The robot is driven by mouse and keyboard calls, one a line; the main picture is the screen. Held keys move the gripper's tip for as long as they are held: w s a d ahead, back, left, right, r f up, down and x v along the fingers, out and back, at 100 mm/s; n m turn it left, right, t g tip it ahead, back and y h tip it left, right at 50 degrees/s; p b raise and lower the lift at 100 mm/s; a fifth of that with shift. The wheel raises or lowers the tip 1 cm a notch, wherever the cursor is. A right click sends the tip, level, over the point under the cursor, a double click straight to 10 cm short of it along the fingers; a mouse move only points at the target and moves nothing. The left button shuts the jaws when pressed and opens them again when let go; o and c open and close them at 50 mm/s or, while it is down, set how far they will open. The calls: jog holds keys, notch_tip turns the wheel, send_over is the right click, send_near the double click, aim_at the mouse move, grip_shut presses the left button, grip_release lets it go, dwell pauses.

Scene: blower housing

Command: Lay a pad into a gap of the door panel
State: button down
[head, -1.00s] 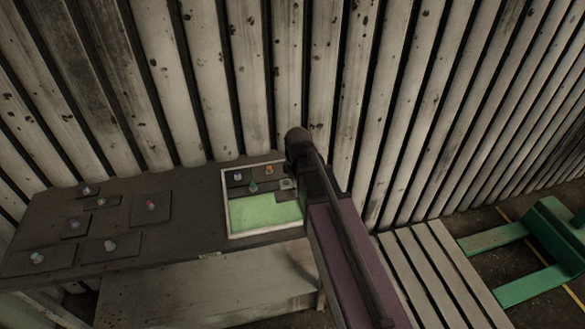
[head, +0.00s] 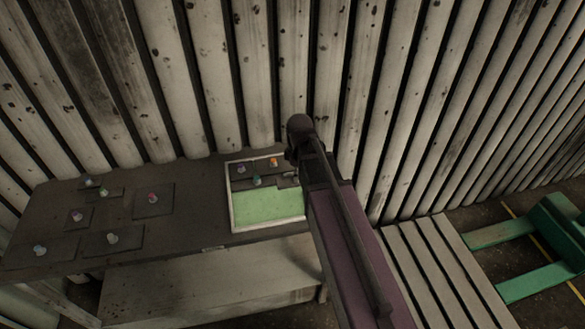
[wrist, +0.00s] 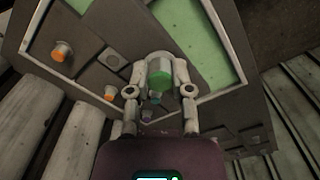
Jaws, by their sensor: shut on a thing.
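The door panel (head: 232,212) is a pale-framed tray with a green floor on the dark table. Dark pads with purple (head: 241,169), orange (head: 274,161) and teal (head: 257,180) knobs lie along its far side; its near part is bare green. My gripper (wrist: 160,82) is shut on the green-topped knob of a dark pad (wrist: 172,38) at the panel's right side. In the wrist view, green floor shows on both sides of this pad. Whether it touches the floor I cannot tell. In the head view my arm hides much of the pad and the panel's right edge.
Several more knobbed pads, one with a red knob (head: 152,197), lie on the left of the dark table (head: 190,215). A plank wall (head: 255,80) stands close behind. A slatted pallet (head: 430,265) and green metal forks (head: 535,282) are at the right.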

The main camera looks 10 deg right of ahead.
jog(key=w+f+b, duration=0.3)
jog(key=w, duration=0.3)
jog(key=shift+w+f, duration=0.2)
jog(key=shift+w, duration=0.05)
jog(key=shift+a+f, duration=0.1)
jog(key=shift+f, duration=0.05)
jog(key=shift+f+b, duration=2.35)
jog(key=shift+b, duration=0.2)
jog(key=shift+s, duration=0.15)
